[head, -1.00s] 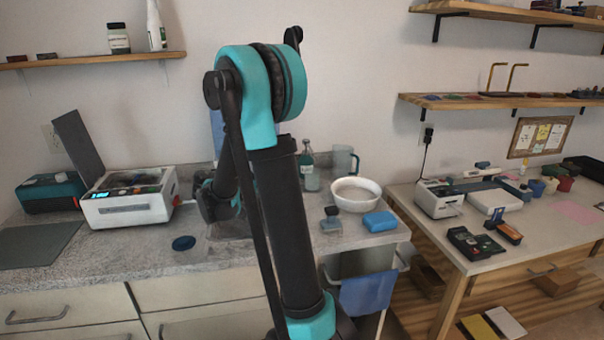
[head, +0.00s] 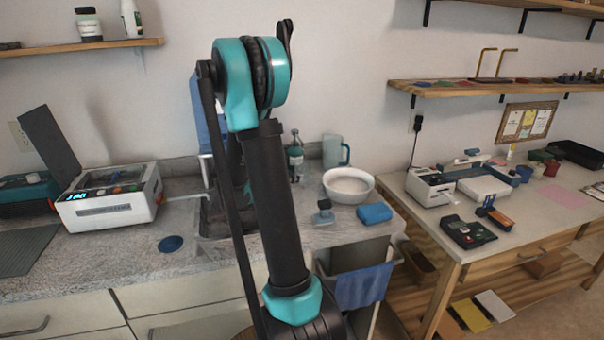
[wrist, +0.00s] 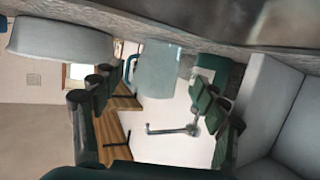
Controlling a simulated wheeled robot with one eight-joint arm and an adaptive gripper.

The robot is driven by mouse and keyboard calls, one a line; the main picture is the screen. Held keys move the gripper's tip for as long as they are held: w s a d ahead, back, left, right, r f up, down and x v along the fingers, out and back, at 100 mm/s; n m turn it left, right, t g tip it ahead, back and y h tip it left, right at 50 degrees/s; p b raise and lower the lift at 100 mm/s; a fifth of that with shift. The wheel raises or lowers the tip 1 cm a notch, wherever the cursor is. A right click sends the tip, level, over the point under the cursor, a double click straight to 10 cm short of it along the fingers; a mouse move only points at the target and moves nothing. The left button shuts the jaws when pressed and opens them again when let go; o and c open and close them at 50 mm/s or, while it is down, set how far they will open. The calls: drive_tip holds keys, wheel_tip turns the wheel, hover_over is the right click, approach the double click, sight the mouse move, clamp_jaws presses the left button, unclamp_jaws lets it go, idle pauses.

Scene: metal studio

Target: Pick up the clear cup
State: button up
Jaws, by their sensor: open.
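The clear cup (head: 335,151) is a pale, see-through mug with a handle on its right side. It stands at the back of the counter near the wall, behind the white bowl. In the wrist view, which is turned upside down, the clear cup (wrist: 157,70) shows beyond and between the fingers. My gripper (wrist: 155,88) is open and empty, with a dark finger on either side of the cup in the picture. It appears short of the cup.
A white bowl (head: 348,185) stands in front of the cup. A bottle (head: 295,157) stands left of it. A blue sponge-like block (head: 374,213) and a small dark item (head: 323,213) lie in front. The sink (head: 215,222) is left, partly behind my arm.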

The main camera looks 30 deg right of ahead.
sight(302, 169)
drive_tip(key=shift+x, duration=3.15)
drive_tip(key=shift+a, duration=0.1)
drive_tip(key=c, duration=1.3)
drive_tip(key=shift+r, duration=0.15)
drive_tip(key=shift+r, duration=0.65)
drive_tip(key=shift+s+a+f, duration=0.1)
drive_tip(key=shift+s+a, duration=0.3)
drive_tip(key=shift+a, duration=2.55)
drive_tip(key=shift+s+a, duration=0.4)
drive_tip(key=shift+a, duration=2.55)
drive_tip(key=shift+s+a, duration=0.4)
drive_tip(key=shift+a, duration=2.55)
